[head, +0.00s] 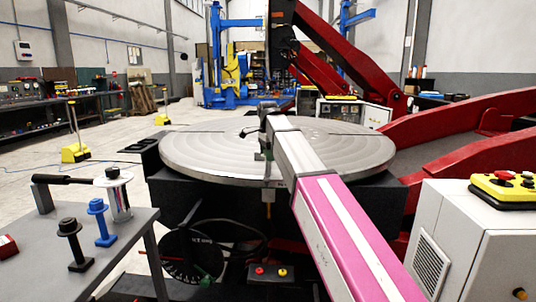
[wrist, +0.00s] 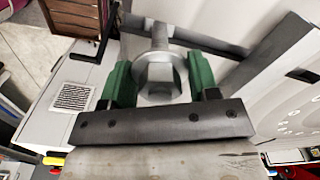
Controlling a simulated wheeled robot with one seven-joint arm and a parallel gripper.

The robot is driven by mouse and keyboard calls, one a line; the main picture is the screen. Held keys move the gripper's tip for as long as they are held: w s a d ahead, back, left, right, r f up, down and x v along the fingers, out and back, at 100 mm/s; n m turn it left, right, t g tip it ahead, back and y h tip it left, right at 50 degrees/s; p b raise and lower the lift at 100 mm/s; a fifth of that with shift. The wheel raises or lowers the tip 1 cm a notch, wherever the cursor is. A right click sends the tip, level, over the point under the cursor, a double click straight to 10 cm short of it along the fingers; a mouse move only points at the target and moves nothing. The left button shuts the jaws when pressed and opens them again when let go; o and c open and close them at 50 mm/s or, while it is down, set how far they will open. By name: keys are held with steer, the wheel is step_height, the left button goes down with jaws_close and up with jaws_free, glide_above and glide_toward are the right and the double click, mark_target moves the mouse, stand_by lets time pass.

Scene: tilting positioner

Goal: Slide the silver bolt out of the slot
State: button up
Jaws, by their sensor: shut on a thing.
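The silver bolt (wrist: 159,77) shows its hex head and a wide flange between the green fingers of my gripper (wrist: 160,72) in the wrist view. My gripper is shut on it. In the head view my gripper (head: 265,156) is at the near edge of the round grey turntable (head: 205,155), and my arm hides much of that spot. The turntable's pale face also shows at the right of the wrist view (wrist: 295,115). Whether the bolt's shank is still inside the slot cannot be told.
A grey side table (head: 75,240) at left holds a black bolt (head: 73,243), a blue bolt (head: 101,222) and a clear cylinder (head: 119,198) beside a black handle. Red positioner arms (head: 465,115) rise at right. A grey cabinet with a yellow button box (head: 505,188) stands front right.

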steer(key=shift+s+a, duration=0.1)
steer(key=shift+s, duration=2.45)
steer(key=shift+s, duration=0.15)
steer(key=shift+s, duration=1.6)
steer(key=shift+r, duration=0.1)
step_height(320, 180, up, 7)
